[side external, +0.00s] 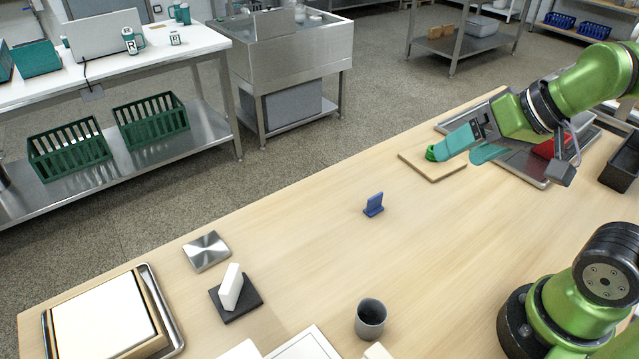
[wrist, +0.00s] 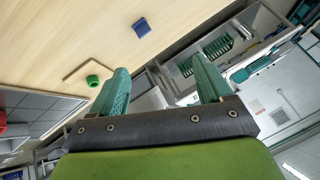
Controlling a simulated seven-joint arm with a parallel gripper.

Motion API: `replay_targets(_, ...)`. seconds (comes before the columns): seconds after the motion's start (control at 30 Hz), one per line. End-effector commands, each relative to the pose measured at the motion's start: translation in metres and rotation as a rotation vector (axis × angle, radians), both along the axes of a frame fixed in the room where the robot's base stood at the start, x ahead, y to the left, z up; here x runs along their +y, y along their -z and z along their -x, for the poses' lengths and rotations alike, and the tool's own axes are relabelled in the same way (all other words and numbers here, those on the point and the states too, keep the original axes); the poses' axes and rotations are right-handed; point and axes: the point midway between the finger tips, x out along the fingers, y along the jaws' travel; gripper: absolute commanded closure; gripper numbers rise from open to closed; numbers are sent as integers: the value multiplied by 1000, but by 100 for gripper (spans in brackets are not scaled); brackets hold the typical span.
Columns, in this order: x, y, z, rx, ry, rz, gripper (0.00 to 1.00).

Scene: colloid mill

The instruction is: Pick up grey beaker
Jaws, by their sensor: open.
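The grey beaker (side external: 370,318) stands upright on the wooden table near the front edge of the side view, its dark open mouth facing up. My gripper (side external: 466,149) is far from it, at the back right of the table near a wooden board. Its two teal fingers are spread apart with nothing between them, as the wrist view (wrist: 160,88) also shows. The beaker does not show in the wrist view.
A blue block (side external: 373,204) stands mid-table. A white upright piece on a black base (side external: 236,303), a metal plate (side external: 207,250) and a framed white panel (side external: 105,325) lie left of the beaker. Mid-table is mostly clear.

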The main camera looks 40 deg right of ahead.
Motion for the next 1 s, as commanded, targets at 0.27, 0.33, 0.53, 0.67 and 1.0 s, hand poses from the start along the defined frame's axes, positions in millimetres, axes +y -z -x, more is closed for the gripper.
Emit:
replay_targets(0.27,35,15,-3,82,-149,23,21)
replay_targets(0.33,59,24,-5,130,-303,88,21)
replay_targets(0.53,131,48,3,182,-1040,415,21)
replay_targets(0.67,167,61,14,158,-1539,601,21)
replay_targets(1.0,205,70,26,-42,-2528,883,21)
